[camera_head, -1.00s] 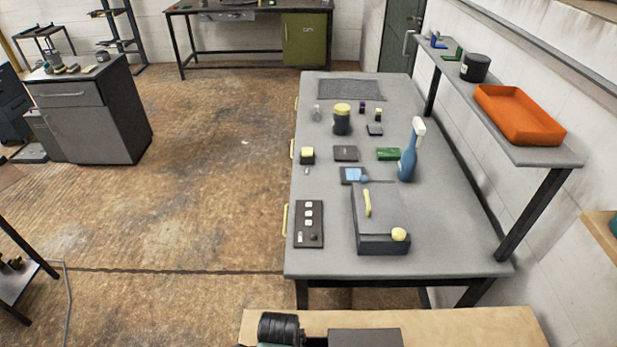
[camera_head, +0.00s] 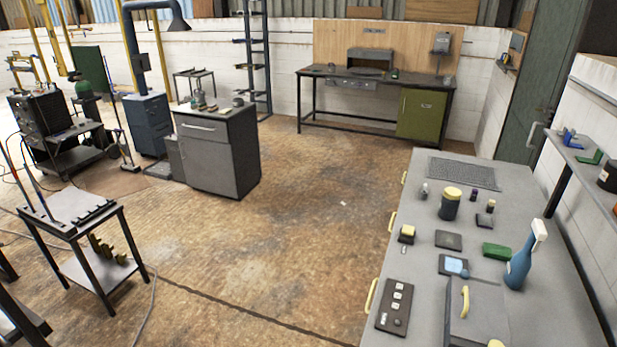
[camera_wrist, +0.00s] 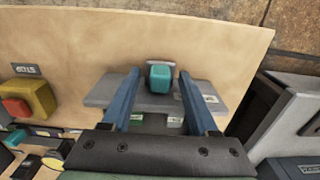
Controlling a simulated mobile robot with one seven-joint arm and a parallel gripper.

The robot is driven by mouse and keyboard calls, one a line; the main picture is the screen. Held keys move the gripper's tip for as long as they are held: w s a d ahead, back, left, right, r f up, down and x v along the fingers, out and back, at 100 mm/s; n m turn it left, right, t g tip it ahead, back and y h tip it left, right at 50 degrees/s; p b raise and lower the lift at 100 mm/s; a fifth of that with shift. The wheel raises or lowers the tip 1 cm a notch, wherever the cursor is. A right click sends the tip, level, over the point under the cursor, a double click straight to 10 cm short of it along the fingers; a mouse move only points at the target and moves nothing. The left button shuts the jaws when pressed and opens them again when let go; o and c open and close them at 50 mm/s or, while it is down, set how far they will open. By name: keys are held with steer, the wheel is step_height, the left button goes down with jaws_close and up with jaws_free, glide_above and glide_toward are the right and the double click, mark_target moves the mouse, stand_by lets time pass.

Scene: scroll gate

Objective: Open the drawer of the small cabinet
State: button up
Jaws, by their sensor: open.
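The small grey cabinet (camera_head: 216,165) stands on the floor left of centre in the head view. Its drawer (camera_head: 203,129) is the upper front panel, with a pale bar handle (camera_head: 198,127), and it looks shut. A door panel is below it. My gripper (camera_wrist: 159,72) shows only in the wrist view, with two blue fingers apart. A teal block on a grey plate shows between the fingers; I cannot tell its distance from them. The cabinet is not recognisable in the wrist view, and the gripper is far from it.
A long grey table (camera_head: 440,290) with yellow handles along its left edge fills the right. A black stand (camera_head: 75,225) is at left. Open brown floor (camera_head: 270,240) lies between. The wrist view shows a wooden panel (camera_wrist: 60,45) and a red button (camera_wrist: 17,107).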

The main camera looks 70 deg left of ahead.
step_height(320, 180, up, 13)
steer(key=b, duration=0.1)
stand_by(0.5)
stand_by(0.5)
